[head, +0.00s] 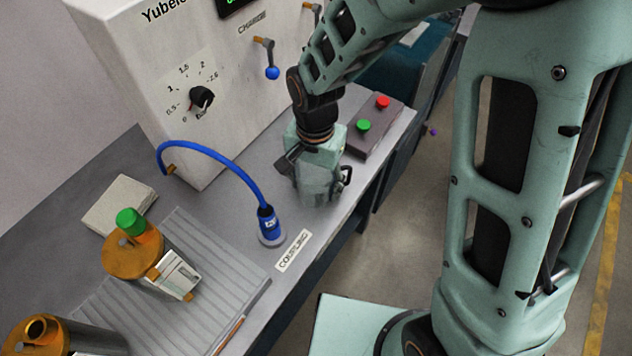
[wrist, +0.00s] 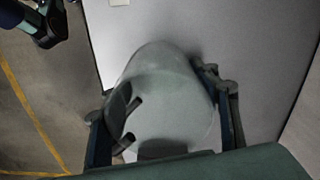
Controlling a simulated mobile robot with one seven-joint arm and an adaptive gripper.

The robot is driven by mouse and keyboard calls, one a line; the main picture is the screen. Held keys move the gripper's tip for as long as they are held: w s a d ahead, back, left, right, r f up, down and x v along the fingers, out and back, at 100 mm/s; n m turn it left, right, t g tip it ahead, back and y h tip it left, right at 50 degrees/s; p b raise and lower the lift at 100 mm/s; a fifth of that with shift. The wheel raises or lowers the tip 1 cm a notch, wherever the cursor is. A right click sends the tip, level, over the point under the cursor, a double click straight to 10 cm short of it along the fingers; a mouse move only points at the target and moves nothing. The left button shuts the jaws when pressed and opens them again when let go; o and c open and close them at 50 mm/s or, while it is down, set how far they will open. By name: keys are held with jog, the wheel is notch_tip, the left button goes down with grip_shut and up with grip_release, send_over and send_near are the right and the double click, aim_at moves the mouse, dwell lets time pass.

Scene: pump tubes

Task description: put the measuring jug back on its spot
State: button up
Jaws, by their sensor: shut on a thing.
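The measuring jug (head: 319,190) is a see-through grey vessel with a dark handle on its right side in the head view. It is at the front of the grey bench, between the blue hose and the button box. My gripper (head: 316,168) points down over it and is shut on it. In the wrist view the jug (wrist: 168,95) fills the middle, with a dark finger of my gripper (wrist: 163,108) on each side. I cannot tell whether its base touches the bench. I cannot make out a marked spot for it; the bench under it is hidden.
A blue hose (head: 218,160) ends in a coupling beside the COUPLING label (head: 293,250). A box with red and green buttons (head: 372,127) stands to the right. The white machine (head: 190,75) is behind. The bench's front edge is close.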

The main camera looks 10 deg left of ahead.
jog(key=shift+f, duration=0.25)
jog(key=o, duration=1.2)
jog(key=shift+r, duration=0.1)
jog(key=shift+c, duration=0.2)
jog(key=shift+r, duration=0.1)
notch_tip(320, 180, up, 12)
jog(key=p, duration=0.2)
